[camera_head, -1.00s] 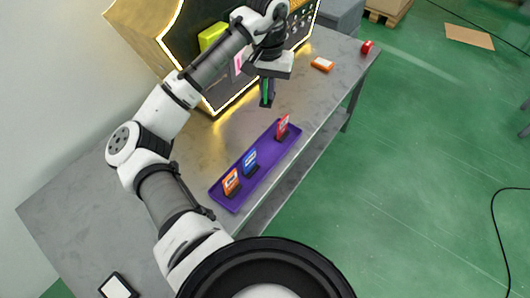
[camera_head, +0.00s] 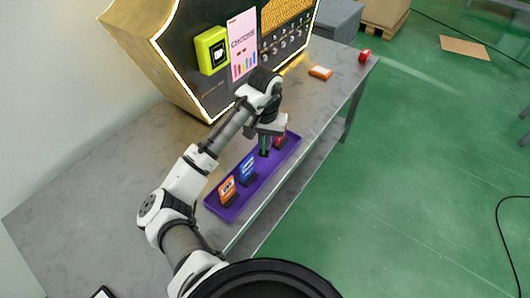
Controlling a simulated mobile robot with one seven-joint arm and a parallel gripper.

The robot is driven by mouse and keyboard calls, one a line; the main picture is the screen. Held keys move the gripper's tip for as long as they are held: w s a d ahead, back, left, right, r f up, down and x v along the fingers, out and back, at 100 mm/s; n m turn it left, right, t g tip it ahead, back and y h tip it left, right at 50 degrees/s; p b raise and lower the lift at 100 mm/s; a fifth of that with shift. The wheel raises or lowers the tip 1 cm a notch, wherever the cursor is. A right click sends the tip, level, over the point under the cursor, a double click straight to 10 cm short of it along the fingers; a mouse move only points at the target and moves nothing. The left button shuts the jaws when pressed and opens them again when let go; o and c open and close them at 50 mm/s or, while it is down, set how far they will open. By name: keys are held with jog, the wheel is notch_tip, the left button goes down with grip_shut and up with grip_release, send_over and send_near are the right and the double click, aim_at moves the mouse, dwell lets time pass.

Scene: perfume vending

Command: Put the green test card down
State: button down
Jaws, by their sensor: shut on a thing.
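My gripper (camera_head: 265,150) is shut on the green test card (camera_head: 264,142), a thin green piece that shows between the dark fingers. Gripper and card are over the purple tray (camera_head: 211,205), between the blue card and the red card. I cannot tell whether the card touches the tray. In the tray an orange card (camera_head: 227,190) stands at the near left end and a blue card (camera_head: 247,169) stands beside it. A red card (camera_head: 282,139) stands at the far right end, partly hidden by my gripper.
The tray lies on a grey metal table (camera_head: 100,190) near its right edge. Behind it stands a dark vending machine (camera_head: 205,85) with glowing edges and a lime-green box (camera_head: 212,50). An orange-and-white object (camera_head: 320,72) and a red object (camera_head: 365,56) lie at the far end.

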aim_at(265, 152)
jog(key=shift+f, duration=2.3)
jog(key=shift+f, duration=0.15)
jog(key=c, duration=1.6)
grip_release()
jog(key=shift+o, duration=0.2)
notch_tip(265, 152, up, 12)
jog(key=shift+r+p, duration=0.15)
jog(key=shift+p, duration=0.3)
